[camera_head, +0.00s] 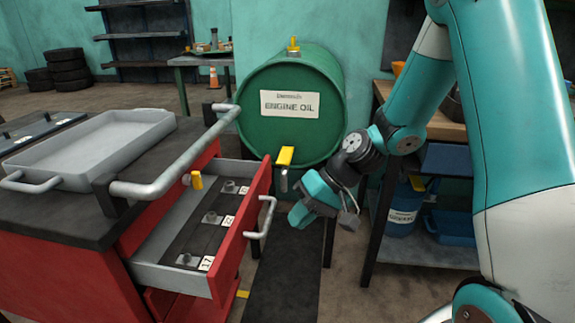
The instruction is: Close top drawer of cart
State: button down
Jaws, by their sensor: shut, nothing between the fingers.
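The red cart (70,262) stands at the left with a dark top and a grey push rail (180,172). Its top drawer (218,262) is pulled out to the right. The drawer's red front carries a pale grey handle (264,218). Inside lie a dark strip with several grey sockets and small number labels. My gripper (298,220) is shut and empty. It is in the air to the right of the drawer handle, apart from it in the picture. Its fingertips point down and left.
A grey tray (100,140) sits on the cart. A green engine oil drum (310,125) with a yellow tap (285,157) lies behind my gripper. A shelf bench (430,240) with blue containers stands at the right. Floor shows between cart and bench.

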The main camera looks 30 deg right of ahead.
jog(key=w+d+m+t+p, duration=0.35)
jog(key=d+m+p, duration=0.25)
jog(key=d+p, duration=0.4)
jog(key=w+a+f, duration=0.5)
jog(key=w+a, duration=0.1)
jog(key=a, duration=0.2)
jog(key=shift+a+y, duration=0.3)
jog(key=shift+t, duration=0.25)
